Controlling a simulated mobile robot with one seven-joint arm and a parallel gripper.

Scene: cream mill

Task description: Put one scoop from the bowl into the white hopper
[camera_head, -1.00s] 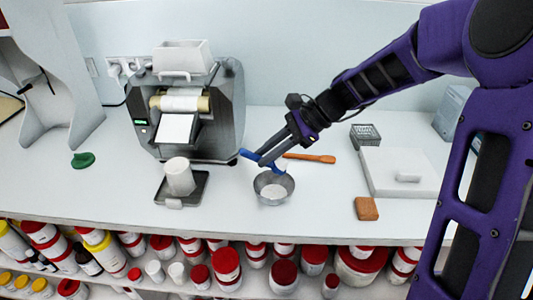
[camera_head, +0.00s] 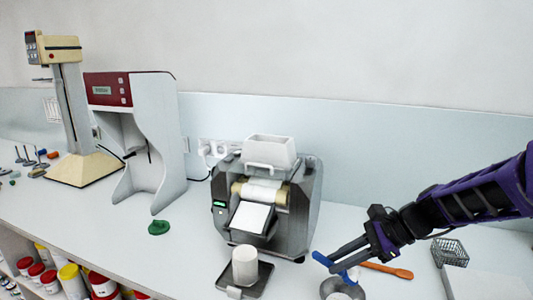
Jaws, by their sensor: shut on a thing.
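My gripper (camera_head: 341,260) is shut on a blue scoop (camera_head: 321,259) at the lower right of the head view. The scoop's handle shows on both sides of my fingers. Whether its cup holds anything cannot be told. Just below is a metal bowl (camera_head: 328,287) with white contents, cut by the bottom edge of the picture. The white hopper (camera_head: 270,151) sits on top of the grey mill (camera_head: 301,205), up and left of my gripper and apart from it.
A white cup (camera_head: 245,259) stands on a dark plate (camera_head: 262,278) before the mill. An orange-handled tool (camera_head: 388,270) lies behind the bowl, near a wire basket (camera_head: 450,252) and a white slab (camera_head: 487,284). A green item (camera_head: 158,227) and a red-topped machine (camera_head: 130,87) are left.

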